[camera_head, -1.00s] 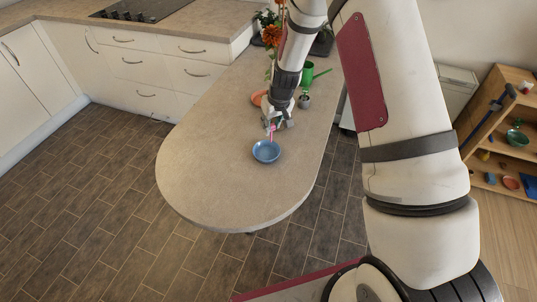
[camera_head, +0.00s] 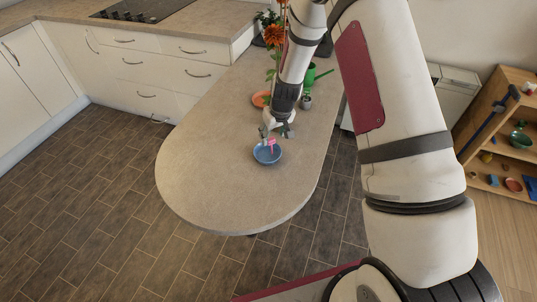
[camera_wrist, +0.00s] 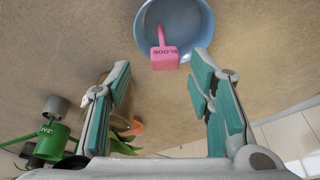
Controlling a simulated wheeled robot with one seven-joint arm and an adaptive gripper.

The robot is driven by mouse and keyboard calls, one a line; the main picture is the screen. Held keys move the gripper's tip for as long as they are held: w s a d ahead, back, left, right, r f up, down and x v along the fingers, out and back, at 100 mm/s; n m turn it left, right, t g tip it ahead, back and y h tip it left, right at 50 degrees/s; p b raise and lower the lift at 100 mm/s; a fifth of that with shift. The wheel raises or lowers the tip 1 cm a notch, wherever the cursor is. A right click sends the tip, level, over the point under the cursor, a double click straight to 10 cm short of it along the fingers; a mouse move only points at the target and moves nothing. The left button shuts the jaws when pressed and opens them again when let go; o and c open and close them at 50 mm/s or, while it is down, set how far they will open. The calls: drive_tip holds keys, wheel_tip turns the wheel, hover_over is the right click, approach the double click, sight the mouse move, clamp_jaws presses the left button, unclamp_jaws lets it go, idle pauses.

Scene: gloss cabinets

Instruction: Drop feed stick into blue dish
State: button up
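The blue dish (camera_head: 262,158) stands on the counter near its rounded end. It also shows at the top of the wrist view (camera_wrist: 203,30). The pink feed stick (camera_head: 270,146), with a block head marked "BLOOM" (camera_wrist: 165,58), is at the dish. Its thin end points into the bowl and its head is toward my gripper; I cannot tell whether it rests on the rim or is still falling. My gripper (camera_head: 277,133) is just above and behind the dish. In the wrist view its fingers are wide apart, with clear gaps on both sides of the stick.
Behind my gripper on the counter are an orange saucer (camera_head: 259,99), a small grey pot (camera_head: 305,102), a green watering can (camera_head: 309,79) and orange flowers (camera_head: 273,36). The front of the counter is bare. A wooden shelf (camera_head: 505,150) stands at the right.

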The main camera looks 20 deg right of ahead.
drive_tip(key=v, duration=1.2)
idle(0.3)
drive_tip(key=s+a+r+t, duration=0.1)
drive_tip(key=s+r, duration=0.6)
drive_tip(key=r, duration=0.3)
drive_tip(key=s+r, duration=0.6)
drive_tip(key=r, duration=0.3)
drive_tip(key=s+r+m, duration=0.1)
drive_tip(key=s+r, duration=0.2)
drive_tip(key=s, duration=0.6)
drive_tip(key=s+r+t, duration=0.1)
drive_tip(key=s+r, duration=0.1)
drive_tip(key=s, duration=0.7)
drive_tip(key=shift+d+r+m+h, duration=0.2)
drive_tip(key=shift+r+m+h, duration=0.1)
drive_tip(key=shift+r+m, duration=0.1)
